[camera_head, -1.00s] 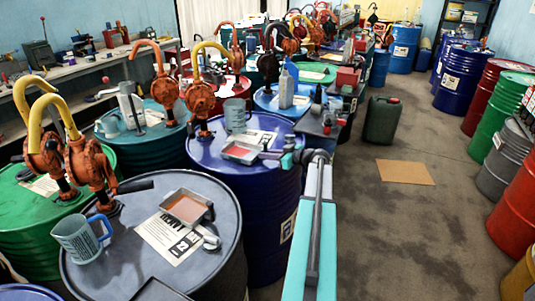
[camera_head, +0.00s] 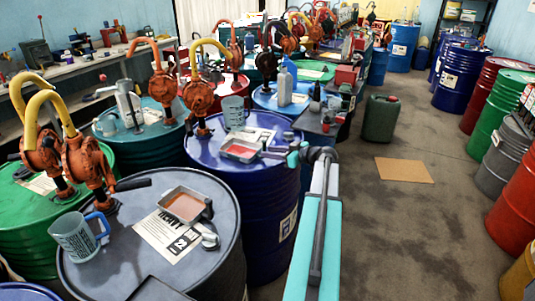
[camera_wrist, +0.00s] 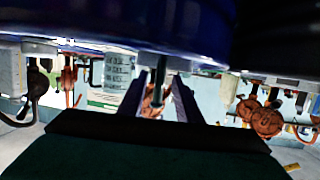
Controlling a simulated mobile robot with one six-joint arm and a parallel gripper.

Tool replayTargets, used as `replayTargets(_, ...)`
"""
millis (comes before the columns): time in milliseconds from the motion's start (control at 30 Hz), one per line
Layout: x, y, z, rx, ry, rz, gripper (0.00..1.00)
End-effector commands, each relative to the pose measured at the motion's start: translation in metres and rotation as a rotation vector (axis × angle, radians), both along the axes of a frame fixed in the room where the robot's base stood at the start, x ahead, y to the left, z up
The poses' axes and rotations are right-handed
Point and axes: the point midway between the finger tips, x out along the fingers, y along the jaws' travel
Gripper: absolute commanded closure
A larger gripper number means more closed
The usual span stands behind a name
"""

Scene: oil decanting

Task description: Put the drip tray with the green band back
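A shallow grey drip tray (camera_head: 240,151) with a reddish inside lies on the blue drum (camera_head: 217,157), its handle toward my gripper. A second such tray (camera_head: 186,207) lies on the dark grey drum (camera_head: 120,262) in front. I cannot make out a green band on either. My gripper (camera_head: 293,157) is at the right edge of the blue drum, close to that tray's handle. In the wrist view the two fingers (camera_wrist: 160,92) stand apart, with a thin dark upright thing between them, perhaps the handle. No contact with it is visible.
An orange hand pump (camera_head: 200,97) and a grey measuring jug (camera_head: 234,112) stand on the blue drum. A blue-handled jug (camera_head: 76,238) stands on the grey drum. A green canister (camera_head: 381,118) and a cardboard sheet (camera_head: 403,170) are on the floor.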

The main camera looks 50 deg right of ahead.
Motion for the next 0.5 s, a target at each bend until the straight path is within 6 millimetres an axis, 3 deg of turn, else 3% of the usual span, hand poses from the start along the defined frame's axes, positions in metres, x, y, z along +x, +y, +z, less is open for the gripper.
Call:
replayTargets(300, -0.050, -0.007, 0.012, -0.003, 0.001, -0.001, 0.69)
replayTargets(500, -0.073, -0.010, 0.020, -0.001, 0.001, 0.000, 0.69)
